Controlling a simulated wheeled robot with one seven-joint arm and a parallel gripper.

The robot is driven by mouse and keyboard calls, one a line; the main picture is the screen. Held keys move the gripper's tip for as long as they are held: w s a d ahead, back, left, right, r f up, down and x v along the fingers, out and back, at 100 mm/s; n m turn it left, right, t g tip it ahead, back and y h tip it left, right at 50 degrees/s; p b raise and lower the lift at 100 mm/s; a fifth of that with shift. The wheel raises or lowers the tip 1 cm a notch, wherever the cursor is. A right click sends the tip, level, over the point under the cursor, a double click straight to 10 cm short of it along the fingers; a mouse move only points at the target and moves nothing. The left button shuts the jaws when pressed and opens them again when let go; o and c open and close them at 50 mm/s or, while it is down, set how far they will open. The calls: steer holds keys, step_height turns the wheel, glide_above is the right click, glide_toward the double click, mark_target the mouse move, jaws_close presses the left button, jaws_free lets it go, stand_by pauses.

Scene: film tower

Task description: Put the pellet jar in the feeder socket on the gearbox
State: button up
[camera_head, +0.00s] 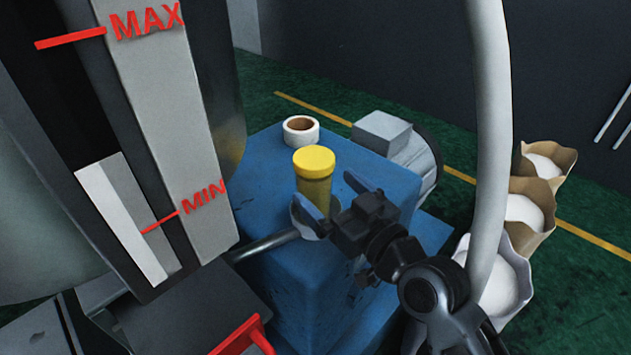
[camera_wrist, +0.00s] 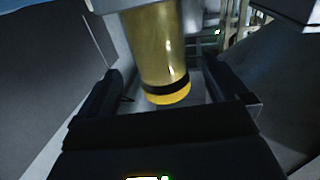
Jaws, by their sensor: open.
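The pellet jar (camera_head: 315,188) has a yellow lid and a see-through amber body. It stands upright on top of the blue gearbox (camera_head: 362,232). A pale grey collar (camera_head: 311,233) shows at its foot, partly behind a finger, and the jar appears to sit in it. My gripper (camera_head: 333,198) is open, its blue-padded fingertips apart at the near right of the jar. In the wrist view the jar (camera_wrist: 158,50) lies between the two spread fingers of my gripper (camera_wrist: 160,85), with a gap on each side. Its far end meets a pale part at the top edge.
A roll of white tape (camera_head: 301,131) lies on the gearbox behind the jar. A grey motor (camera_head: 408,150) is at the back. A thick grey hose (camera_head: 490,140) hangs at the right, near several open sacks (camera_head: 527,212). A large MIN/MAX gauge (camera_head: 165,85) stands close at left.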

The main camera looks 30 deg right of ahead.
steer(key=s, duration=0.4)
steer(key=s+b, duration=0.1)
steer(key=shift+s+d, duration=0.3)
steer(key=shift+s, duration=0.1)
steer(key=shift+s, duration=0.1)
steer(key=s+f+m+g+h, duration=0.1)
steer(key=s+f, duration=0.2)
steer(key=s, duration=0.5)
steer(key=s+f+g+h, duration=0.1)
steer(key=s+f, duration=0.2)
steer(key=s, duration=0.5)
steer(key=s+a+r+g, duration=0.1)
steer(key=s+r, duration=0.1)
steer(key=s, duration=1.2)
steer(key=shift+a, duration=0.4)
steer(key=shift+s, duration=0.1)
steer(key=shift+c, duration=0.3)
